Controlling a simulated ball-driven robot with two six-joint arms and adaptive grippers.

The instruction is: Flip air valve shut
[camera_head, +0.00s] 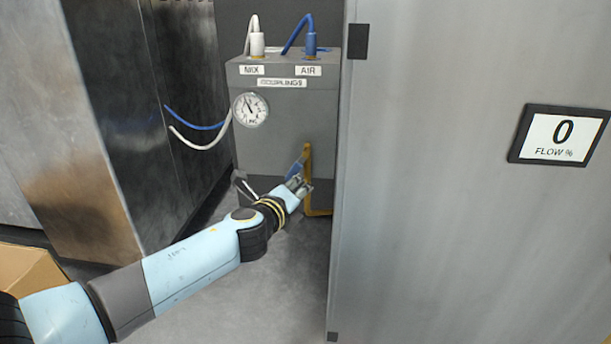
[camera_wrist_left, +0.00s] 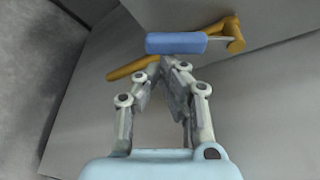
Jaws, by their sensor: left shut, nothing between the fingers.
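The air valve shows as a blue lever (camera_head: 295,168) on a yellow pipe (camera_head: 307,155) at the lower right front of the grey couplings box (camera_head: 285,120). In the left wrist view, the blue lever (camera_wrist_left: 176,43) lies across the picture, with its metal stem at the yellow pipe (camera_wrist_left: 236,35). My left gripper (camera_head: 303,184) is just below the lever in the head view. In the wrist view its fingertips (camera_wrist_left: 172,64) are together and empty, close under the lever; I cannot tell whether they touch it. My right gripper is not in view.
The box carries a white MIX coupling (camera_head: 257,44), a blue AIR coupling (camera_head: 310,43) and a round gauge (camera_head: 251,110). A dark metal cabinet (camera_head: 130,110) stands left.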

